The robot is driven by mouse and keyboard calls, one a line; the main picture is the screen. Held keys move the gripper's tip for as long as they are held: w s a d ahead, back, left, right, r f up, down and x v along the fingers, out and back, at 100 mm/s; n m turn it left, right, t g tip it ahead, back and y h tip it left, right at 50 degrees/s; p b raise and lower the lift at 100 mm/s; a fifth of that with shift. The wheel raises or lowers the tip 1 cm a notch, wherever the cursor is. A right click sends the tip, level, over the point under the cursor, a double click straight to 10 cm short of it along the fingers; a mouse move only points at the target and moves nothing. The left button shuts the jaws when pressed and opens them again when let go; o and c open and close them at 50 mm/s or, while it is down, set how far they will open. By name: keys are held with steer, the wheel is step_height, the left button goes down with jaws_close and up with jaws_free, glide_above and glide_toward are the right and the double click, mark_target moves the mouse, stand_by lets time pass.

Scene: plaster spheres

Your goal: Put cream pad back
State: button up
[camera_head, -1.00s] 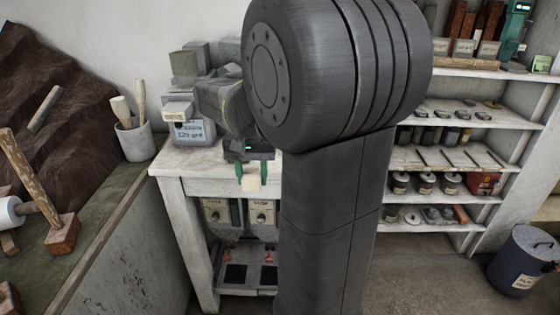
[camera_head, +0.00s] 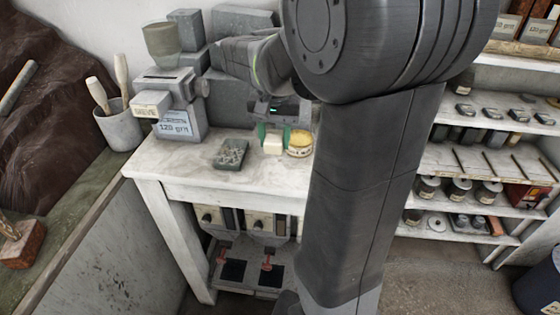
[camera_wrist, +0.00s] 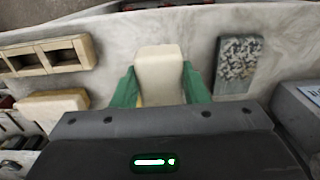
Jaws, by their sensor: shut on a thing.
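The cream pad (camera_head: 273,144) is a small pale block between the green fingers of my gripper (camera_head: 273,138), which is shut on it. In the wrist view the pad (camera_wrist: 160,72) stands out ahead of the green fingertips (camera_wrist: 160,84). I cannot tell whether it touches the table.
Shelves (camera_head: 470,165) are at the right.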

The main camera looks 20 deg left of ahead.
mark_target(274, 137)
step_height(274, 137, down, 8)
steer(key=shift+s+f, duration=0.15)
steer(key=shift+f, duration=0.05)
steer(key=shift+f, duration=0.1)
steer(key=shift+f, duration=0.15)
steer(key=o, duration=1)
steer(key=shift+o, duration=0.2)
step_height(274, 137, up, 12)
steer(key=shift+r, duration=0.25)
